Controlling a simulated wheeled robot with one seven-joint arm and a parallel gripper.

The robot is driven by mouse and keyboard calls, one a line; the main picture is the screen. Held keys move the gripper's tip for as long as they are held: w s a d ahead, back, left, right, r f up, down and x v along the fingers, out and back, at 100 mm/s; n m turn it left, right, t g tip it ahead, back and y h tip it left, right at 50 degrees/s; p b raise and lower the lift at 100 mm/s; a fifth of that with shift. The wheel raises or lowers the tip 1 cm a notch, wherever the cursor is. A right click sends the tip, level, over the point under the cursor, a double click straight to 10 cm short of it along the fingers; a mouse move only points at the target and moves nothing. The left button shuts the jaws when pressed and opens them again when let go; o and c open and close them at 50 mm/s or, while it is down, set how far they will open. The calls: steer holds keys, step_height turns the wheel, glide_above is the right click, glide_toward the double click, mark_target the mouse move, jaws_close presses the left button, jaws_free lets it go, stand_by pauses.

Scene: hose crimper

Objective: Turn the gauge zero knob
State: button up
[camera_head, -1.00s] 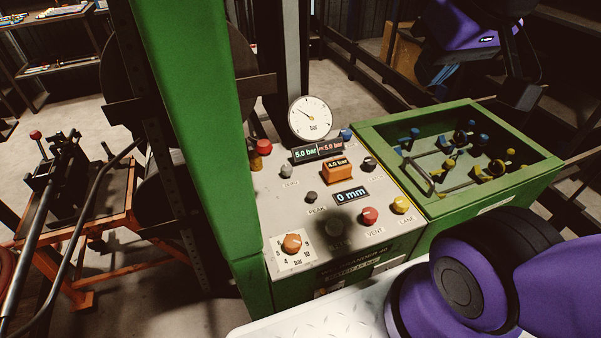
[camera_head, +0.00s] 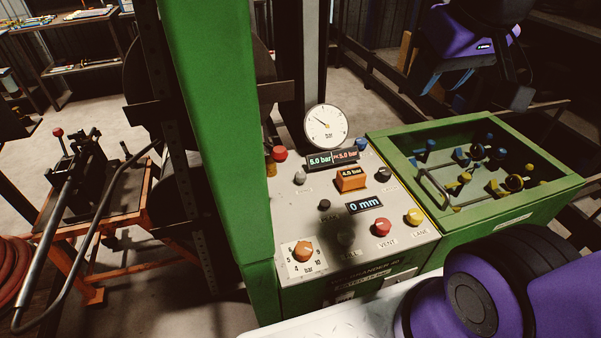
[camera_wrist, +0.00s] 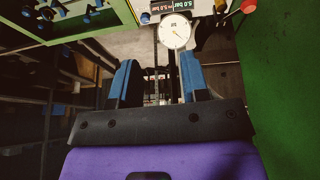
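The grey control panel (camera_head: 285,215) carries a round white pressure gauge (camera_head: 326,126) standing at its back edge. A small light-grey knob (camera_head: 299,178) sits left below the gauge, its label too blurred to read for sure. A dark knob (camera_head: 324,204) and another dark knob (camera_head: 384,174) are also on the panel. My gripper (camera_head: 437,80) is at the upper right, beyond the panel and touching nothing. In the wrist view my gripper (camera_wrist: 157,62) has its blue fingers wide apart and empty. The gauge (camera_wrist: 175,32) shows there upside down, past the fingertips.
A green post (camera_head: 215,130) stands close on the panel's left. A green open tray (camera_head: 520,212) with blue and yellow fittings adjoins its right. Red knobs (camera_head: 381,227), an orange dial (camera_head: 303,252) and an orange block (camera_head: 350,180) crowd the panel. Purple parts of my arm fill the lower right.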

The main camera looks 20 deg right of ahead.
steer(key=w+a+f+g+h, duration=0.15)
steer(key=w+f, duration=0.25)
steer(key=w, duration=0.4)
steer(key=n+g+y, duration=0.2)
steer(key=g, duration=0.1)
glide_above(300, 174)
step_height(300, 174, down, 20)
step_height(300, 174, down, 11)
steer(key=shift+f, duration=0.15)
steer(key=c, duration=0.6)
